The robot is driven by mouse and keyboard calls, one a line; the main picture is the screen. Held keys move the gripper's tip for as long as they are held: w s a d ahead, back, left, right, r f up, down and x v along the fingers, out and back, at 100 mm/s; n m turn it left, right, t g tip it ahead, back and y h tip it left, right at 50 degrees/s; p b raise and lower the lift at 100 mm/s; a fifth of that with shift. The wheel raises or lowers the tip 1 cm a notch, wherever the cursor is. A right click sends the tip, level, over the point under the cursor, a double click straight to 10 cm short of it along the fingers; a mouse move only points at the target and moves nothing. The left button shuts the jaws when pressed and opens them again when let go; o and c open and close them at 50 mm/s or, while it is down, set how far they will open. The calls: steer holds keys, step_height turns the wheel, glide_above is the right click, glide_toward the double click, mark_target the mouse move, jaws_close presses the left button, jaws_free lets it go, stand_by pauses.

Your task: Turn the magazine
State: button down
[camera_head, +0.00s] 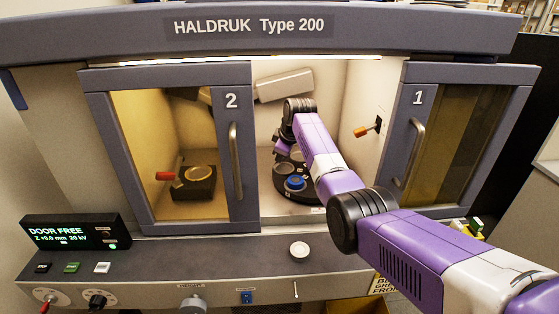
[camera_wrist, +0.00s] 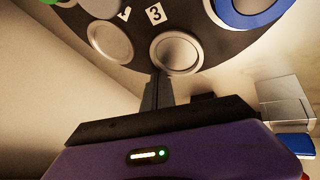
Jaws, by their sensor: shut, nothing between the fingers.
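The magazine is a dark round disc with ring-shaped seats, inside the chamber between doors 2 and 1; its dark face shows in the wrist view (camera_wrist: 205,55). In the head view the magazine (camera_head: 284,187) is partly hidden by my arm, and a blue ring sits on it. In the wrist view a seat by the label 3 (camera_wrist: 176,54) lies just beyond my fingertips, with another pale seat to its left and a blue ring at upper right. My gripper (camera_wrist: 158,74) is shut and empty, its tips at the magazine's rim; whether they touch it I cannot tell.
Door 2 (camera_head: 232,160) stands left of the opening and door 1 (camera_head: 412,150) right of it. A red-tipped lever (camera_head: 367,129) is on the right chamber wall. Behind the glass of door 2 is a dark block (camera_head: 194,184). A display (camera_head: 70,232) reads DOOR FREE.

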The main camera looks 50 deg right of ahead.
steer(key=shift+w+d+f+m, duration=0.1)
steer(key=shift+w+d+m, duration=0.05)
steer(key=shift+d+m, duration=0.25)
steer(key=shift+w+d, duration=0.15)
steer(key=shift+d, duration=0.55)
